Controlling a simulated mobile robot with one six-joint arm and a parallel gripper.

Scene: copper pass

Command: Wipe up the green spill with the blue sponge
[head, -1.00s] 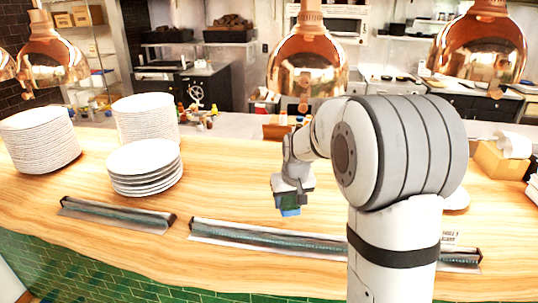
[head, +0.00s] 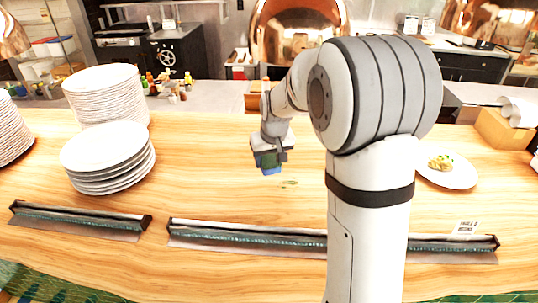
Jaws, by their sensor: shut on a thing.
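My gripper (head: 268,147) is shut on the blue sponge (head: 271,170), which shows as a small blue block below the jaws. It is over the wooden counter (head: 215,190); I cannot tell whether the sponge touches the wood. Part of the spill may be hidden behind the gripper.
Stacks of white plates (head: 108,162) stand at the left. A plate of food (head: 447,168) sits right of my arm. Ticket rails (head: 245,237) run along the near edge. A copper lamp (head: 297,32) hangs behind my gripper.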

